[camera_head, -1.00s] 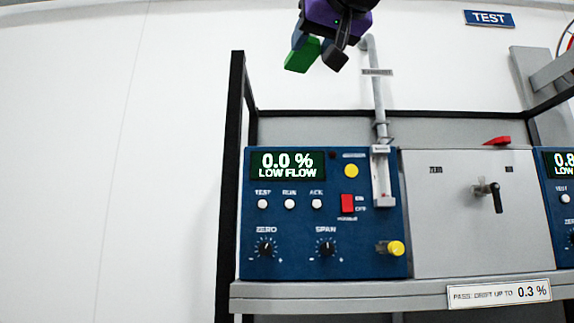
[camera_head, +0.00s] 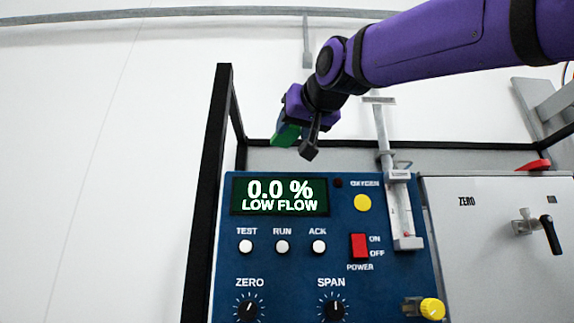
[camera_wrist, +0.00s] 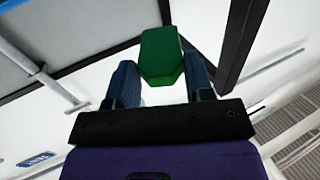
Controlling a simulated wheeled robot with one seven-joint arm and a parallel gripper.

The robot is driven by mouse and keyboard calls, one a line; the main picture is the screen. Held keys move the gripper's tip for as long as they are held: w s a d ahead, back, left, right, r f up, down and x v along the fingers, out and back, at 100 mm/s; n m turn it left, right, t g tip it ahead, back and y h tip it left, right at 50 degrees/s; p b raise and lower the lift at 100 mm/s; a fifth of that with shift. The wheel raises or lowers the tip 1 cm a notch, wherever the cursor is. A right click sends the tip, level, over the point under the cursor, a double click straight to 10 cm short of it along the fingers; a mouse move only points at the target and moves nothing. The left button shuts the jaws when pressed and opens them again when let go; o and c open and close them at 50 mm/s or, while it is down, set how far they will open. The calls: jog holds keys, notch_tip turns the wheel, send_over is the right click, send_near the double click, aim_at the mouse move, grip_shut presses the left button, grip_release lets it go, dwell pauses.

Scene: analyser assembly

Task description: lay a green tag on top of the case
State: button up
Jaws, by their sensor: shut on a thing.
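My gripper (camera_head: 298,144) is shut on a green tag (camera_head: 285,134) and holds it above the top of the blue analyser case (camera_head: 285,240). In the wrist view the green tag (camera_wrist: 160,55) sits between the two fingers of my gripper (camera_wrist: 163,82). The case has a display reading 0.0 % LOW FLOW. In the head view the tag appears just above the upper edge of the case's front. The case's top surface is not clearly visible, and I cannot tell the gap between it and the tag.
A black frame post (camera_head: 212,190) stands left of the case. A flow tube (camera_head: 397,200) rises at the case's right side, near my arm. A grey panel (camera_head: 495,255) with a black-handled valve and a red tag (camera_head: 533,166) on top lies to the right.

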aim_at(288, 147)
jog(key=x, duration=0.2)
jog(key=d+x, duration=0.1)
jog(key=x, duration=0.4)
jog(key=shift+w+d+f, duration=0.2)
jog(key=shift+w+f, duration=0.2)
jog(key=shift+w, duration=0.25)
jog(key=shift+f, duration=1.75)
jog(key=shift+f, duration=0.3)
jog(key=shift+w+f, duration=0.1)
jog(key=shift+f, duration=0.35)
jog(key=o, duration=0.9)
jog(key=shift+a+f, duration=0.1)
jog(key=shift+r, duration=0.6)
jog(key=shift+v, duration=1.1)
jog(key=v, duration=1)
jog(key=shift+r, duration=0.25)
